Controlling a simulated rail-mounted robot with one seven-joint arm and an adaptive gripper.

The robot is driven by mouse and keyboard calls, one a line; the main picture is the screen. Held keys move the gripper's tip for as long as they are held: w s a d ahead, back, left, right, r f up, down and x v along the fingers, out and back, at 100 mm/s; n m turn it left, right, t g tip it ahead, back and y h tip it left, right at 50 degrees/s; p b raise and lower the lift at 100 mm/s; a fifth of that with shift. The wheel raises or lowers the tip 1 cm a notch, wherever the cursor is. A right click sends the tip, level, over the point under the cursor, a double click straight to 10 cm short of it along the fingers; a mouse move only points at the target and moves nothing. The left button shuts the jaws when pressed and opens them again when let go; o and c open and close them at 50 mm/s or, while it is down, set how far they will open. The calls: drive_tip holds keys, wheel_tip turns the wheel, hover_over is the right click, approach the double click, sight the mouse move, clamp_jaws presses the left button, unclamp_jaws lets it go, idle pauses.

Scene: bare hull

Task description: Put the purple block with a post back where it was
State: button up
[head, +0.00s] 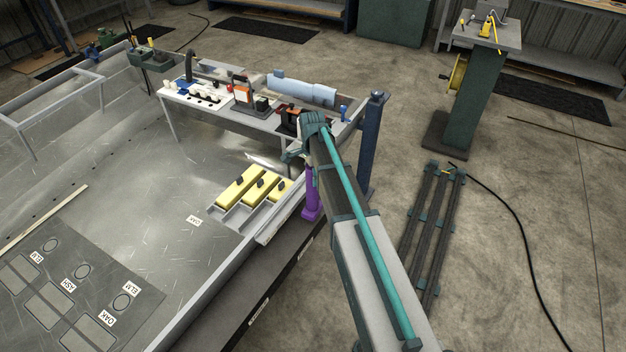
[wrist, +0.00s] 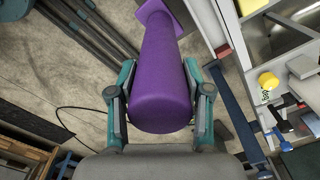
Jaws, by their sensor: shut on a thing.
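The purple block with a post (wrist: 160,70) fills the middle of the wrist view. Its thick round post points toward the wrist camera, and the wider flat block (wrist: 179,12) is at the far end, cut off by the top edge. My gripper (wrist: 158,75) has a finger on each side of the post and is shut on it. In the head view the purple piece (head: 312,200) shows partly beneath my arm, near the right edge of the metal deck. My arm hides the rest of it and most of the gripper.
A tray (head: 237,215) with yellow blocks (head: 240,187) lies just left of the purple piece. A cluttered white bench (head: 205,100) and a blue post (head: 371,145) stand beyond. Labelled plates with round and square recesses (head: 85,272) lie lower left. Dark rails (head: 432,230) lie on the right floor.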

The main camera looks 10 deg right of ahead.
drive_tip(key=shift+w+d+f+p, duration=0.15)
drive_tip(key=shift+f+p, duration=0.15)
drive_tip(key=shift+f, duration=0.4)
drive_tip(key=shift+w+f+p, duration=0.15)
drive_tip(key=shift+f+p, duration=0.15)
drive_tip(key=shift+f, duration=0.4)
drive_tip(key=shift+w+d+f+p, duration=0.15)
drive_tip(key=shift+f+p, duration=0.15)
drive_tip(key=shift+f, duration=0.4)
drive_tip(key=shift+a+f, duration=0.15)
drive_tip(key=o, duration=1.4)
drive_tip(key=shift+c, duration=0.2)
wheel_tip(320, 180, up, 12)
drive_tip(key=b, duration=0.3)
